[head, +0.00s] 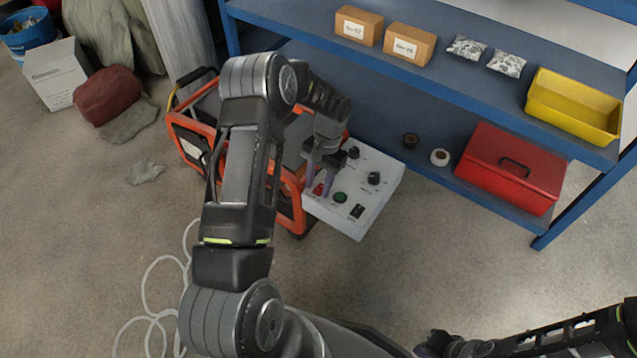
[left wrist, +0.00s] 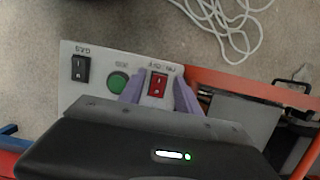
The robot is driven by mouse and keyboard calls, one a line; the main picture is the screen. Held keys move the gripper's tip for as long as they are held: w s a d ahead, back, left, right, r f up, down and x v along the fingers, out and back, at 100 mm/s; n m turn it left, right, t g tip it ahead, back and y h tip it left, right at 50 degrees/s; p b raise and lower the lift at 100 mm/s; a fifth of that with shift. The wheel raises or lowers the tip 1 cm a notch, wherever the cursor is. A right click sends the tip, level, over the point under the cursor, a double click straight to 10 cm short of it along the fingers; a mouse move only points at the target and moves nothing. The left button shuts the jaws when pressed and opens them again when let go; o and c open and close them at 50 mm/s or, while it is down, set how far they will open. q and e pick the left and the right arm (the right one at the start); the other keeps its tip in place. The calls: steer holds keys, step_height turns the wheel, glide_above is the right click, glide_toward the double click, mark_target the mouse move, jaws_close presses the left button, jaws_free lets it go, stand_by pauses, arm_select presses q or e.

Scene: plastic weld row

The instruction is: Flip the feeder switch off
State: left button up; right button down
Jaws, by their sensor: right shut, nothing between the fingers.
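The control panel (head: 385,178) is a pale box with black knobs, a green button (head: 340,197), a red rocker switch (head: 319,188) and a black rocker switch (head: 357,211). My left gripper (head: 318,193) is over its near left part, purple fingers apart. In the left wrist view, the fingers of my left gripper (left wrist: 159,92) stand on either side of the red rocker switch (left wrist: 158,86). Whether they touch it, I cannot tell. The green button (left wrist: 118,82) and black rocker switch (left wrist: 80,69) are to the left. The labels are too small to read surely. My right gripper (head: 440,344) is shut and empty at the bottom.
An orange-framed machine (head: 180,122) stands beside the panel, partly behind my left arm. A blue shelf (head: 450,82) holds boxes, bags, a yellow bin (head: 574,105) and a red toolbox (head: 512,166). A white hose (head: 150,285) lies on the floor. Floor right of the panel is clear.

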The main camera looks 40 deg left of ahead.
mark_target(322, 185)
arm_select(q)
steer(key=p+v, duration=0.1)
steer(key=v, duration=0.6)
steer(key=shift+r+p, duration=0.3)
steer(key=shift+r, duration=0.05)
steer(key=shift+w, duration=0.1)
stand_by(0.3)
